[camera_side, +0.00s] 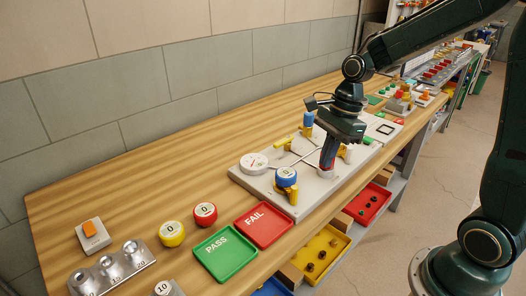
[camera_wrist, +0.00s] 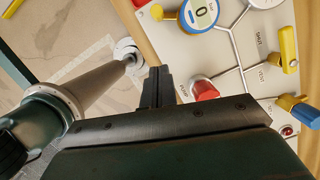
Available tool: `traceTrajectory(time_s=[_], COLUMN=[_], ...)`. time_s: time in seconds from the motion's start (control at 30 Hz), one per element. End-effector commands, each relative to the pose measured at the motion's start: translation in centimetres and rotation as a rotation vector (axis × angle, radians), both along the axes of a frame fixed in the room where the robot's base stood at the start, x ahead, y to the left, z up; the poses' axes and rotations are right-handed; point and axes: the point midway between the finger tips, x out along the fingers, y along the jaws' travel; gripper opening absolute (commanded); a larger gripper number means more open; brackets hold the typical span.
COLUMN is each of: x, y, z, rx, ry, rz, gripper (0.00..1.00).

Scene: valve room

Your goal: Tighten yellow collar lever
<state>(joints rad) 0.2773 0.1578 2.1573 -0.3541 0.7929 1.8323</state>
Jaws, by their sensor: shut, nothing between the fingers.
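A light valve panel (camera_side: 245,178) lies on the bench and carries several fittings. A yellow lever (camera_wrist: 289,48) on a yellow mount stands near the VENT print in the wrist view. A blue-handled lever (camera_wrist: 298,108) with yellow at its base is below it, partly cut off by the frame edge. I cannot tell which is the collar lever. A blue-rimmed dial (camera_wrist: 200,12) reading 0 sits in a yellow mount. My gripper (camera_wrist: 158,85) is shut and empty, beside a red knob (camera_wrist: 203,90) with a pale base. In the side view my gripper (camera_side: 327,168) is over the panel's front part.
A white gauge (camera_side: 255,162) stands on the panel's left. Green PASS (camera_side: 225,252) and red FAIL (camera_side: 264,224) trays lie left of it. The bench's back strip is clear.

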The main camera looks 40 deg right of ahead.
Motion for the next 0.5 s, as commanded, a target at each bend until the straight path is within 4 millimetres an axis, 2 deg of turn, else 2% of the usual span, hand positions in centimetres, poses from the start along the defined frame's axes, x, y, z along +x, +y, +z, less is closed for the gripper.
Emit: traceTrajectory(time_s=[0.2,0.5], x=[-0.2,-0.4], y=[-0.7,-0.9], z=[2.8,3.9], rx=[-0.001,-0.001], ry=[-0.003,0.001], rz=[-0.002,0.0], gripper=[0.0,0.0])
